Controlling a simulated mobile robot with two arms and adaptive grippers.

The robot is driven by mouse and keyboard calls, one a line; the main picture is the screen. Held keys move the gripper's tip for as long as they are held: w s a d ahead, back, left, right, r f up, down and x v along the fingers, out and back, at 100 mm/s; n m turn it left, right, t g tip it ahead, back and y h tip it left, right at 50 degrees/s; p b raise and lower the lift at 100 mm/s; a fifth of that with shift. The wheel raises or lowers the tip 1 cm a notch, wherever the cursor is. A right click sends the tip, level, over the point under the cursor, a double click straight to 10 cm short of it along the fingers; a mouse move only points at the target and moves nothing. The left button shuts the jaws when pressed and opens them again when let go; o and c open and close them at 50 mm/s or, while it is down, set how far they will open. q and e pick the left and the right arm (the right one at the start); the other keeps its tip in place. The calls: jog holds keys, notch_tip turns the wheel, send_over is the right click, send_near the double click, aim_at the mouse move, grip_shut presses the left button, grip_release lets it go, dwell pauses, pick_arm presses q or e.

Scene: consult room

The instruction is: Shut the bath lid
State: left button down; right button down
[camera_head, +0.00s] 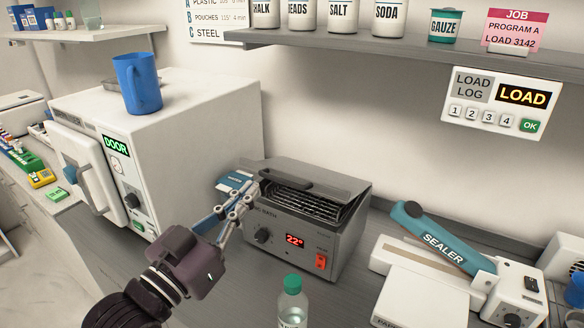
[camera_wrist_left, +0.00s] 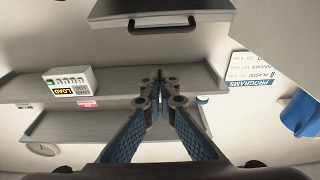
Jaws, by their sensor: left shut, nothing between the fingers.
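The bath (camera_head: 290,238) is a grey metal box with a red display reading 22° and a red switch. Its grey lid (camera_head: 318,178) has a dark handle (camera_head: 290,188). The lid is partly open, and a wire rack (camera_head: 338,208) shows in the gap under it. In the left wrist view a grey panel with a black handle, apparently the lid (camera_wrist_left: 160,10), is at the top. My left gripper (camera_head: 250,192) is shut and empty, its fingertips near the bath's upper left front edge; it also shows in the left wrist view (camera_wrist_left: 160,88). Contact with the lid cannot be told.
A white autoclave (camera_head: 185,130) with a blue jug (camera_head: 138,82) on top stands left of the bath. A sealer (camera_head: 440,240) stands to the right. A clear bottle (camera_head: 292,302) with a green cap is in front. A shelf (camera_head: 400,48) runs above.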

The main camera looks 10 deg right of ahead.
pick_arm(q)
jog(key=p+x, duration=0.3)
jog(key=x, duration=0.7)
jog(key=f, duration=0.2)
jog(key=f+p, duration=0.1)
jog(key=shift+s+a+f, duration=0.25)
jog(key=shift+s+f, duration=0.05)
jog(key=shift+f, duration=0.1)
